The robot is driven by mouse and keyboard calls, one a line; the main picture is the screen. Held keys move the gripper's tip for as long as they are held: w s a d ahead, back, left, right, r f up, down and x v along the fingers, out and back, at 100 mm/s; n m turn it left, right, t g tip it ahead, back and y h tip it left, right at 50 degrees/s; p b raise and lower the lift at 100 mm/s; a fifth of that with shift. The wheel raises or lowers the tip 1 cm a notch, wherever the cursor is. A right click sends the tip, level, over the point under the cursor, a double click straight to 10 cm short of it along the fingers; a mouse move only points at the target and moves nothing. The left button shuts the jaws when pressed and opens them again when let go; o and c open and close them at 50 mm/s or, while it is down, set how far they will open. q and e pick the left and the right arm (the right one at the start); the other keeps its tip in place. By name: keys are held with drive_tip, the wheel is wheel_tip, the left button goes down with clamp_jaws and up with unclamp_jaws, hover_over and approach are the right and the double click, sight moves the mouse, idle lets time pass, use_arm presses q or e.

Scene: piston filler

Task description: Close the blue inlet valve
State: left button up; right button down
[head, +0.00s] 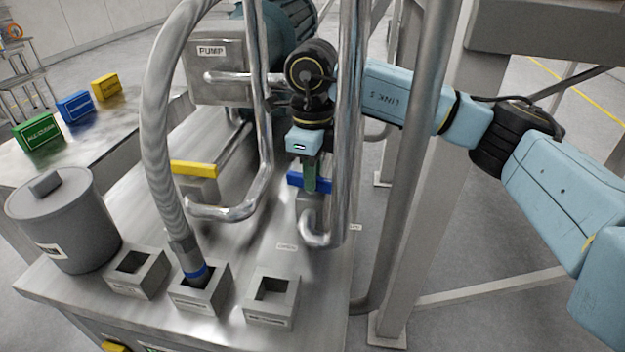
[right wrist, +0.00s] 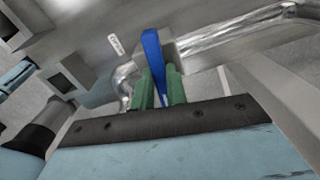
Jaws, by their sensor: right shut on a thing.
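The fingers and a vertical pipe hide part of the valve in the head view. My left gripper is not in view.
Vertical steel pipes (head: 350,120) stand close to my right gripper, and a grey frame post (head: 408,150) is to its right. A yellow valve handle (head: 193,168) is to the left. A flexible hose (head: 158,150) ends in the middle square holder (head: 210,298).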

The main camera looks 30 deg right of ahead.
drive_tip(key=shift+r+n+b, duration=0.1)
drive_tip(key=shift+n+b, duration=0.35)
drive_tip(key=shift+n, duration=0.55)
drive_tip(key=shift+w, duration=0.1)
drive_tip(key=c, duration=1.4)
unclamp_jaws()
wheel_tip(320, 180, up, 13)
drive_tip(key=shift+r, duration=0.15)
